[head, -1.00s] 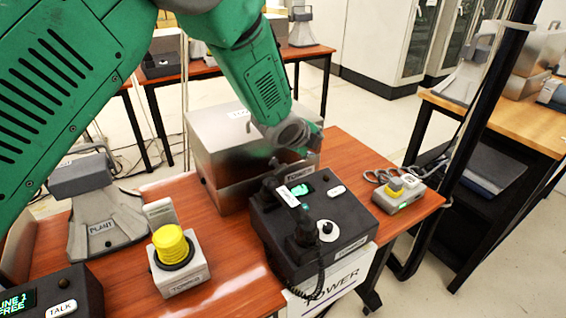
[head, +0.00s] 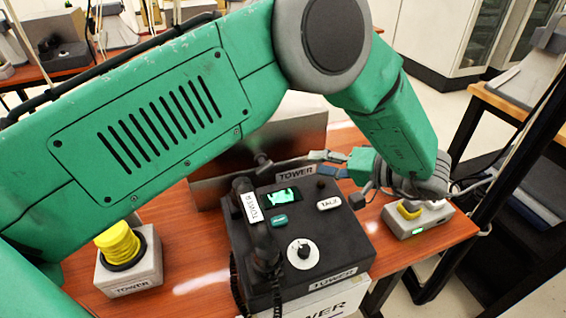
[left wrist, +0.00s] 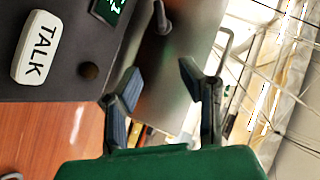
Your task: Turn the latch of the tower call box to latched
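The tower call box, a silver metal box (head: 215,172), stands behind the black tower phone, partly hidden by my left arm. A "TOWER" label (head: 295,172) shows low on its front. A small dark lever, apparently the latch (head: 262,160), sticks out of the front face. The lever (left wrist: 161,20) also shows at the top of the left wrist view, beyond the fingers. My left gripper (head: 325,164) is at the right part of the box front, pointing left, above the phone's rear edge. In the left wrist view its fingers (left wrist: 152,90) are apart and empty. My right gripper is out of view.
The black tower phone (head: 345,245) with handset, dial and TALK button sits close in front. A yellow button on a grey base (head: 130,265) is at left. A grey unit with a yellow part (head: 418,217) is at right. A dark post (head: 480,200) stands beyond the table edge.

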